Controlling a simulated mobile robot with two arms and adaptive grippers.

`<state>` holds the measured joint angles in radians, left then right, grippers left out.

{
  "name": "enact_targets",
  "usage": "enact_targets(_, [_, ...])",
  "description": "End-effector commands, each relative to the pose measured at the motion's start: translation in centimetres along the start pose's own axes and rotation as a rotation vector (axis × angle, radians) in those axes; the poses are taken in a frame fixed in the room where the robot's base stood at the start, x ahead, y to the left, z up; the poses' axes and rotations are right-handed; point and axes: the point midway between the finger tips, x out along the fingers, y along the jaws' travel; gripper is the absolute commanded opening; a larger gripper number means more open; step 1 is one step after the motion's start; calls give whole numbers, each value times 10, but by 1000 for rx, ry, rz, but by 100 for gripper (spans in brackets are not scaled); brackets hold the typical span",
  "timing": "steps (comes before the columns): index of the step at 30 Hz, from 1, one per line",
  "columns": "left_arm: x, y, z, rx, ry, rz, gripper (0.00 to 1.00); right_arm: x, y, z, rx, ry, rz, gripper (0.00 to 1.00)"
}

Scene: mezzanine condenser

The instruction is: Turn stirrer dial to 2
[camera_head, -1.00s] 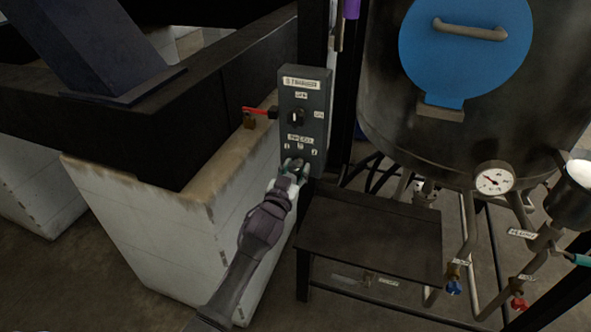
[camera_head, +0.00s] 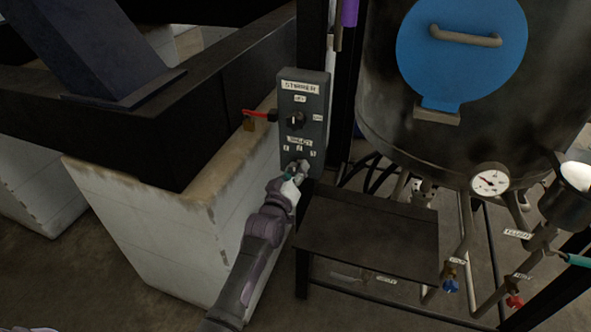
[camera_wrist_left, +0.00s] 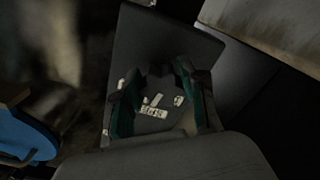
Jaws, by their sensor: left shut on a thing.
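The grey stirrer control box (camera_head: 316,92) is fixed to a dark post in the middle of the head view. It bears a STIRRER label, an upper black knob (camera_head: 296,120), and a lower row of labels with numbers. My left gripper (camera_head: 298,170) is at the bottom of the box, below the number labels, shut on the lower dial. The fingers hide the dial and its pointer. In the left wrist view the two teal-edged fingers (camera_wrist_left: 158,95) reach to the box face (camera_wrist_left: 150,40), with small white labels between them. My right gripper is not in view.
A dark metal tank with a blue hatch (camera_head: 460,70) and a pressure gauge (camera_head: 489,182) stands to the right. A black low table (camera_head: 365,235) is below the box. A white block wall (camera_head: 180,230) is to the left. A red-handled valve (camera_head: 258,114) juts out beside the box.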

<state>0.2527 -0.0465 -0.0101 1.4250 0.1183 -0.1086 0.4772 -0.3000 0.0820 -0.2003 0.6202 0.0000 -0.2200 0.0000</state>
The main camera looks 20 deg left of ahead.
Motion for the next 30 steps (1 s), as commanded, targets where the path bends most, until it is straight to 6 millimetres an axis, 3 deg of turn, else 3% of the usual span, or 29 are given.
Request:
enact_targets(10, [0, 0, 0, -131, 0, -1, 7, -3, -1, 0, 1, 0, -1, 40])
enact_targets(25, [0, 0, 0, -149, 0, -1, 7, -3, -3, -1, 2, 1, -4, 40])
enact_targets(26, [0, 0, 0, -149, 0, -1, 43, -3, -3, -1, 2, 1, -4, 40])
enact_targets(30, [0, 0, 0, -149, 0, -1, 66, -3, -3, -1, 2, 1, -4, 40])
